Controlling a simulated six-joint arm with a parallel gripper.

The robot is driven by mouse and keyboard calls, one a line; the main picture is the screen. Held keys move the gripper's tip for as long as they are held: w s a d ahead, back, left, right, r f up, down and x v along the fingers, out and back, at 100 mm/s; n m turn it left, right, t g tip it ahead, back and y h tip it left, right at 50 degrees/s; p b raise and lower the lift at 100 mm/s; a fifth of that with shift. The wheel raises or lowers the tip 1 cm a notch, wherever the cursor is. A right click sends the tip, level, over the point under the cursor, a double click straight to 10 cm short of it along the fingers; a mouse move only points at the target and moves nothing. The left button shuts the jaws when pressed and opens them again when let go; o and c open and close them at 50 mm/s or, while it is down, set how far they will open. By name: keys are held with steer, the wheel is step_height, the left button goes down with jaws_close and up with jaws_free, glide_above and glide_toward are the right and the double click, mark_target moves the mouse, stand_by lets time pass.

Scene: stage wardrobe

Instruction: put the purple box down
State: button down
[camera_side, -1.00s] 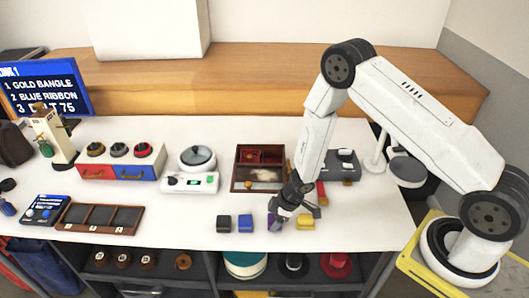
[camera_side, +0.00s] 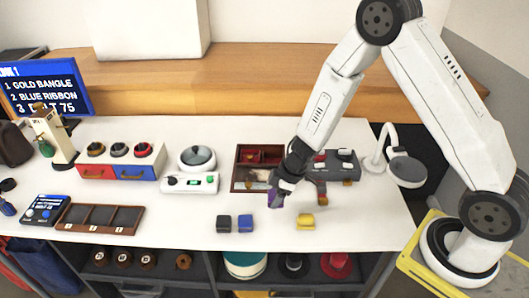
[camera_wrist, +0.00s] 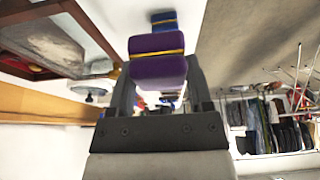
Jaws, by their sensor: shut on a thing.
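The purple box (camera_wrist: 158,70), with a thin yellow band, is clamped between the two fingers of my gripper (camera_wrist: 158,90) in the wrist view. In the side view my gripper (camera_side: 280,186) points down over the white table, with the purple box (camera_side: 275,200) at its tip. It is in front of the brown compartment tray (camera_side: 240,185). The box looks a little above the table, but the exact gap cannot be told. A black box (camera_side: 224,223), a blue box (camera_side: 245,223) and a yellow box (camera_side: 306,221) stand nearer the front edge.
A white scale (camera_side: 190,183) is left of the brown tray. A dark grey unit (camera_side: 342,165) and a white lamp (camera_side: 405,170) stand to the right. An empty compartment tray (camera_side: 103,217) lies at the left. The tabletop right of the yellow box is clear.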

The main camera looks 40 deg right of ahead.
steer(key=shift+r, duration=3.55)
steer(key=shift+w+d, duration=0.1)
steer(key=w+d+f+m, duration=0.25)
steer(key=w+d, duration=0.45)
steer(key=w, duration=0.4)
steer(key=m+t+h, duration=0.1)
steer(key=m+h, duration=0.1)
glide_above(273, 158)
steer(key=s+a, duration=0.3)
step_height(273, 158, down, 4)
steer(key=shift+f, duration=0.1)
steer(key=shift+f, duration=0.1)
steer(key=shift+f, duration=4.85)
steer(key=shift+f, duration=0.1)
